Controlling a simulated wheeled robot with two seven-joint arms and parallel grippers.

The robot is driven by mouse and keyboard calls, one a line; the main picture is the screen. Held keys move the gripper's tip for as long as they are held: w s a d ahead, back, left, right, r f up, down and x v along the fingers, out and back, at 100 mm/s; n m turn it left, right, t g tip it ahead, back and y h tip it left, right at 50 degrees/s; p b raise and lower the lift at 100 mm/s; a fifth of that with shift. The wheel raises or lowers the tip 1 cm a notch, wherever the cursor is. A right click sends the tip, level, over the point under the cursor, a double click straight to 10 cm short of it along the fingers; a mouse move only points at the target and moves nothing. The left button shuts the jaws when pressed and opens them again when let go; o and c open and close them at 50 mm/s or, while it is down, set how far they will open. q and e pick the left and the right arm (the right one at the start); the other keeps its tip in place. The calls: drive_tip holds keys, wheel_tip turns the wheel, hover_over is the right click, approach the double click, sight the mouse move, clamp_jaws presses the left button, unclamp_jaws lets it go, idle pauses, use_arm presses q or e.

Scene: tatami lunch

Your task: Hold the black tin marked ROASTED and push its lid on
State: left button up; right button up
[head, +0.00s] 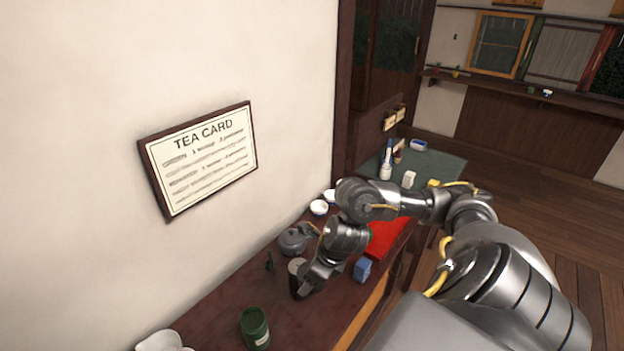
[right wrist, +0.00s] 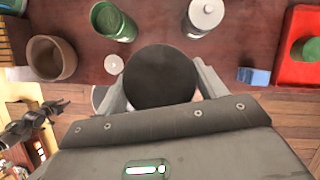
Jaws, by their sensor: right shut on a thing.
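My right gripper (right wrist: 160,95) is shut on a dark round tin (right wrist: 160,75), which I see from above between the two fingers in the right wrist view. Its top is a plain black disc; I cannot tell whether this is a lid or the open mouth. No ROASTED marking shows. In the head view my right gripper (head: 305,288) is over the dark red table, and the arm hides most of what it holds. A small pale disc (right wrist: 114,64) lies left of the tin in the wrist view. My left gripper is not in view.
A green tin (head: 255,328) stands nearer on the table (head: 225,310). A grey teapot (head: 293,241), a blue block (head: 362,269) and a red tray (head: 385,238) are beyond. A brown bowl (right wrist: 50,58) is at left in the wrist view. The wall borders the table.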

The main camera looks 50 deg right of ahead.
drive_tip(key=w+a+n+g+y+b, duration=0.3)
drive_tip(key=w+a+n+b, duration=0.1)
drive_tip(key=a+n, duration=0.7)
drive_tip(key=w+a+r+n+g+b, duration=0.1)
drive_tip(key=a+r+n+g, duration=0.3)
drive_tip(key=n, duration=0.7)
drive_tip(key=shift+w+a+r+h+b, duration=0.15)
drive_tip(key=shift+w+r+h+b, duration=0.2)
drive_tip(key=shift+r+b, duration=0.45)
drive_tip(key=shift+f, duration=0.1)
